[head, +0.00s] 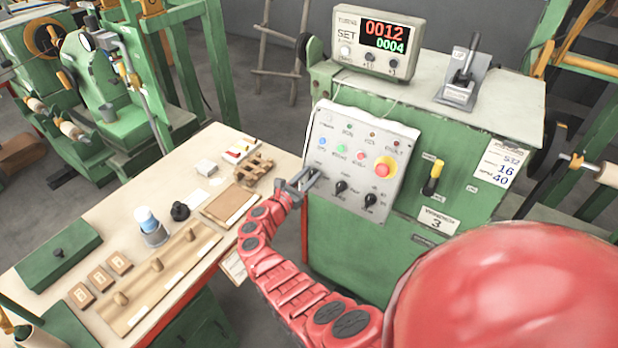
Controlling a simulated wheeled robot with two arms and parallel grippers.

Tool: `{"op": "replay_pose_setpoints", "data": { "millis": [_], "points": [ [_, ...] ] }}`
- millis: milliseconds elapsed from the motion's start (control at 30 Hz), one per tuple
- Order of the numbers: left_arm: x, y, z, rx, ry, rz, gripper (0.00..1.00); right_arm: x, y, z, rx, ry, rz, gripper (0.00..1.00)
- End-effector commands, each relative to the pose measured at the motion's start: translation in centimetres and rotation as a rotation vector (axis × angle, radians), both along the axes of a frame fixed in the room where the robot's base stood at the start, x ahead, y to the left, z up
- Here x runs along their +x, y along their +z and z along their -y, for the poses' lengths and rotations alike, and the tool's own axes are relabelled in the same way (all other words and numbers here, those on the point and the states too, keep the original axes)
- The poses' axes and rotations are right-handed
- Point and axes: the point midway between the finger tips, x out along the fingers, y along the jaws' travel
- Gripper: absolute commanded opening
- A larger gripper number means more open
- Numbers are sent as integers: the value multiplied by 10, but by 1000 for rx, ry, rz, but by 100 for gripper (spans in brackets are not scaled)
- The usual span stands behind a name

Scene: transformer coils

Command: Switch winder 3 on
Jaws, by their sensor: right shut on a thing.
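Winder 3 (335,222) is the green machine at centre right, with a label reading 3 (438,220). Its pale control panel (325,140) carries coloured buttons, a red mushroom button on a yellow base (384,166) and black knobs (341,187). My right gripper (309,179) is at the panel's lower left, shut on a control, likely the leftmost knob of the bottom row; the fingers mostly hide it. A yellow-handled lever (433,177) stands on the machine's front, right of the panel. The display (385,36) on top is lit, reading 0012 and 0004. My left gripper is out of view.
A workbench (262,213) on the left holds a green box (58,258), wooden pieces, a cup (152,232) and small parts. A lever unit (461,82) sits on the winder's top. Another green machine (110,100) stands behind left.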

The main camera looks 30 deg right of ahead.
Motion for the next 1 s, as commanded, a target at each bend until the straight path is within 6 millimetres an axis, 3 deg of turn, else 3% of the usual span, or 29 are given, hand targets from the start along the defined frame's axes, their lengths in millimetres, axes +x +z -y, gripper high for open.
{"op": "replay_pose_setpoints", "data": {
  "millis": [1000],
  "points": [
    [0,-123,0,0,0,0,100,-3,-8,0,329,-345,792,0]
  ]
}}
